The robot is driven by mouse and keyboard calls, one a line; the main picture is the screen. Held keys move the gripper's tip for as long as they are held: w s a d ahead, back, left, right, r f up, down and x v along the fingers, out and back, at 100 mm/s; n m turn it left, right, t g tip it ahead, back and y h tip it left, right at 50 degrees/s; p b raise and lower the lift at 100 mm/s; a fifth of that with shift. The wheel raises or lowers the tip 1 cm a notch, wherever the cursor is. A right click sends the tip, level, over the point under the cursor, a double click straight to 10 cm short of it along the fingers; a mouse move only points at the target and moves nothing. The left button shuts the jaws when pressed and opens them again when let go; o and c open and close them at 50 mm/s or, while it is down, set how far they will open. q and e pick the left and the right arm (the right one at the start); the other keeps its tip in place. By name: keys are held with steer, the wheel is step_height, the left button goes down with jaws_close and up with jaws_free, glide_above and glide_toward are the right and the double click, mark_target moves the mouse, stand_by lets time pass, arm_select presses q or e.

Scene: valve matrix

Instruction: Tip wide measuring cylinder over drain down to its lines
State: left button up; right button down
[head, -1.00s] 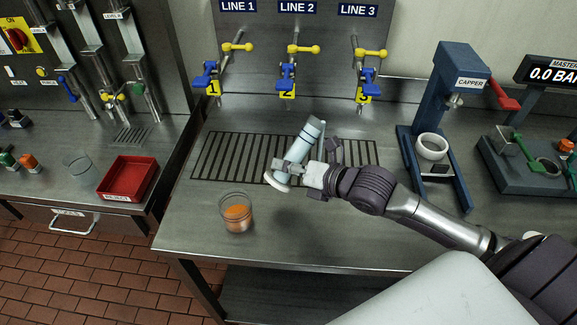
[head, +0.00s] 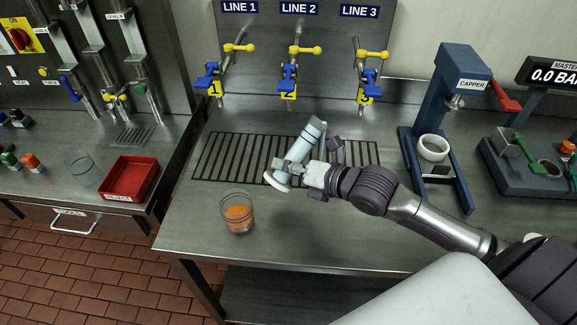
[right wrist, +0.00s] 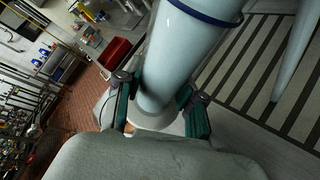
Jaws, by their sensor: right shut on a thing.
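The measuring cylinder (head: 306,138), pale blue with a white base, is tilted over the drain grate (head: 228,160), its top leaning up and right in the head view. My right gripper (head: 298,165) is shut on it near the base. In the right wrist view, the cylinder (right wrist: 188,55) sits between the two green finger pads, with a blue ring around it. A pale tapered shape (right wrist: 296,52) beside it looks like a stream of liquid over the grate. The liquid level and lines cannot be read. My left gripper is not in view.
A clear glass with orange contents (head: 238,214) stands at the front left of the grate. A red tray (head: 128,180) and an empty glass (head: 80,167) are on the left counter. The blue capper (head: 455,100) stands right. Valve taps (head: 290,75) are behind the grate.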

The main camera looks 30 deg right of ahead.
steer(key=shift+s+a+r+m+y+p, duration=0.1)
steer(key=shift+a+r+m+y+p, duration=0.25)
steer(key=shift+r+m, duration=0.35)
steer(key=shift+s+a+r+m+y+p, duration=0.15)
steer(key=shift+a+r+m+y, duration=0.25)
steer(key=shift+r, duration=0.45)
stand_by(4.2)
